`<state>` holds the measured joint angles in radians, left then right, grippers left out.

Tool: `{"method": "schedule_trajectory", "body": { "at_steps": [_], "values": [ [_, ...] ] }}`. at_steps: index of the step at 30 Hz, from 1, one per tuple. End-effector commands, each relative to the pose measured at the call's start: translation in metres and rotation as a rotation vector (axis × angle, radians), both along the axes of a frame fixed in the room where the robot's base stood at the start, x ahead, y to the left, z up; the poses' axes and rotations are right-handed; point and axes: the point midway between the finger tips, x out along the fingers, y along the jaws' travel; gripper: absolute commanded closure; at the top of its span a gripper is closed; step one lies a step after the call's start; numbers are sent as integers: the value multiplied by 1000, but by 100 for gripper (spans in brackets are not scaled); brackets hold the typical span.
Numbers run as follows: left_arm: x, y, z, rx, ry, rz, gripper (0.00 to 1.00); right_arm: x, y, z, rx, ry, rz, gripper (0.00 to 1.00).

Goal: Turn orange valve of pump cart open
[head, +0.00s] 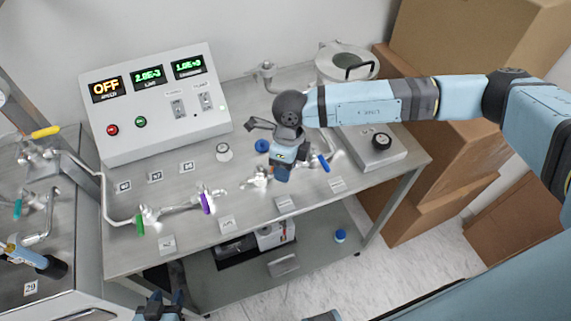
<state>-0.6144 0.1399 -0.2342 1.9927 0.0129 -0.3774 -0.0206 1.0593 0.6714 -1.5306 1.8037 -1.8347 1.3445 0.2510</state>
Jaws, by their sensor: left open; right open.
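I cannot make out an orange valve handle in the head view; my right gripper hides part of the pipework behind it. On the cart's metal top (190,225), I see a green valve handle (139,225), a purple valve handle (206,202) and a blue valve handle (323,163). My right gripper (283,177) is open and points down over the cart, close to the silver fittings (258,180); contact cannot be told. My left gripper (164,300) is open and empty at the bottom edge, in front of the cart.
A control box (157,100) with an "OFF" display stands at the cart's back left. A round metal vessel (345,62) is at the back right. Cardboard boxes (440,130) stand to the right. Another bench (70,275) with a yellow handle (45,132) is at left.

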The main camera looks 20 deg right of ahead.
Motion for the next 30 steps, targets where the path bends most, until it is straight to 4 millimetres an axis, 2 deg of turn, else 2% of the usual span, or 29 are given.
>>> {"method": "schedule_trajectory", "body": {
  "at_steps": [5,10,11,22,30],
  "values": [
    [0,0,0,0,0,0,57,0,0,0,0,0,0,59],
    [0,0,0,0,0,0,57,0,0,0,0,0,0,98],
    [0,0,0,0,0,0,57,0,0,0,0,0,0,100],
    [0,-1,-7,-1,-1,-1,57,3,-1,-1,-1,-2,32,100],
    [1,-1,-33,-1,-3,-1,57,12,-7,-5,0,-4,185,100]
  ]
}}
